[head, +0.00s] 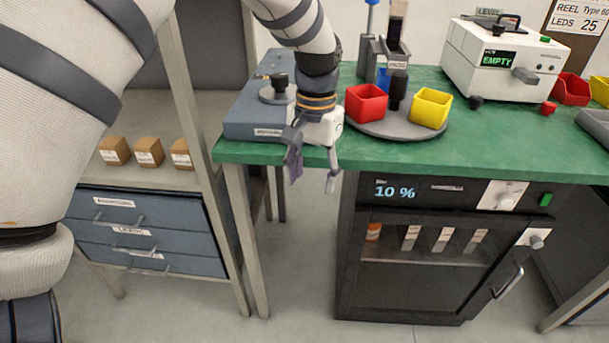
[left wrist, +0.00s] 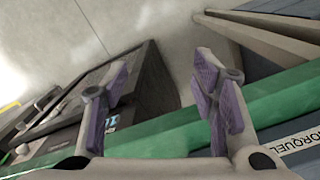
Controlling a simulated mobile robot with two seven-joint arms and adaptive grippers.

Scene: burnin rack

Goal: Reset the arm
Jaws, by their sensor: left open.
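My left gripper (head: 313,182) hangs in front of the near edge of the green workbench (head: 390,155), pointing down. Its two fingers are spread apart with nothing between them. In the left wrist view the open gripper (left wrist: 162,82) shows purple finger pads, with the bench edge crossing behind them and floor beyond. My left arm comes down from the top of the head view over the bench. My right gripper does not show in either view.
A blue-grey box (head: 250,118) lies close beside the left gripper. A round grey tray (head: 385,130) holds a red bin (head: 366,103) and a yellow bin (head: 431,108). A black cabinet (head: 420,290) stands under the bench. Shelving with drawers (head: 140,232) stands left; floor between is clear.

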